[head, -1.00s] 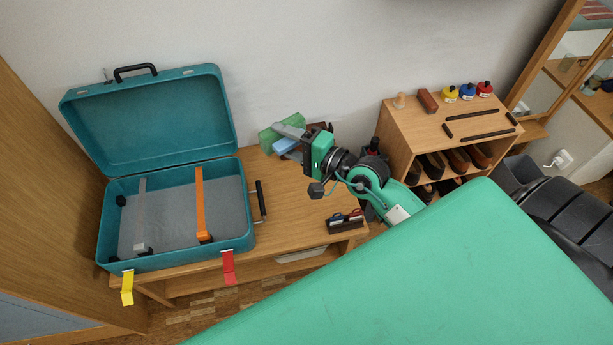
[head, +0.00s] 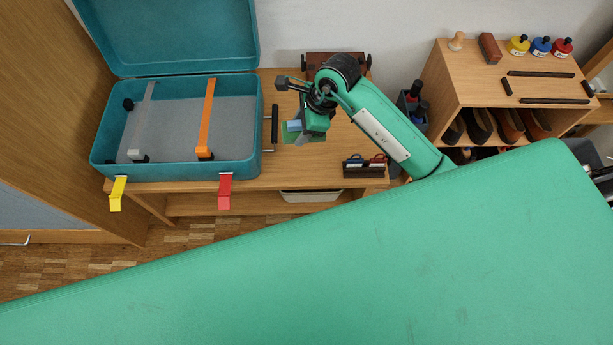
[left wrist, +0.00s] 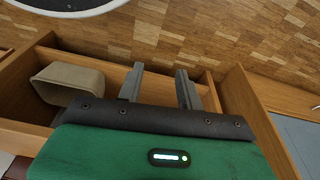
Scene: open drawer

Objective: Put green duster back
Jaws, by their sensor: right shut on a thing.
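The green duster (head: 289,136) shows as a small green patch at my right gripper (head: 303,134), over the wooden table right of the teal suitcase. A light blue patch (head: 294,125) lies against the green; I cannot tell if it is part of the duster. My right gripper is shut on the green duster, and its hand and wrist hide much of it. My left gripper (left wrist: 158,88) is outside the head view. In the left wrist view its two grey fingers are apart with nothing between them, over the wooden furniture.
The open teal suitcase (head: 252,163) stands on the table (head: 280,178), with orange and grey straps inside. A dark holder (head: 363,172) sits at the front right. A shoe shelf (head: 447,75) stands right. A beige bin (left wrist: 65,82) sits in the compartment below.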

